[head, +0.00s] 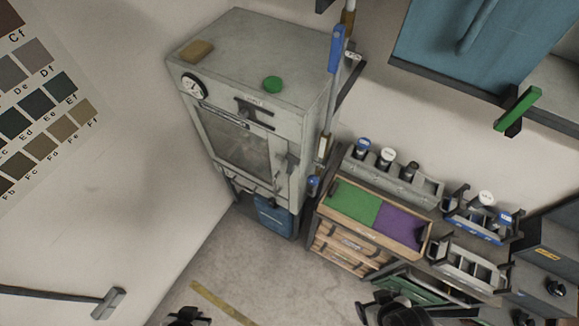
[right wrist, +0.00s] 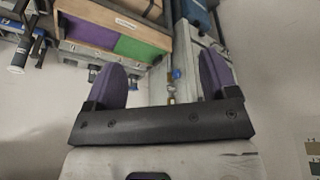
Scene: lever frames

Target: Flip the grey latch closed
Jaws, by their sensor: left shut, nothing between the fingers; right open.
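A tall grey cabinet (head: 240,65) with a windowed door stands at the upper middle of the head view. A small grey latch-like piece (head: 284,166) shows at the right side of its door; it is too small to tell its position for sure. My left gripper (head: 184,316) is at the bottom edge, mostly cut off, shut and empty, well below the cabinet. My right gripper (head: 392,308) is at the bottom, right of centre, apart from the cabinet. In the right wrist view its two purple-padded fingers (right wrist: 163,80) are spread with nothing between them.
A blue-handled lever (head: 336,50) rises beside the cabinet. A wooden drawer unit (head: 322,238) with a green and purple top stands to its right, near racks of bottles (head: 398,180). A green-handled lever (head: 518,108) is at upper right. The floor before the cabinet (head: 245,265) is largely clear.

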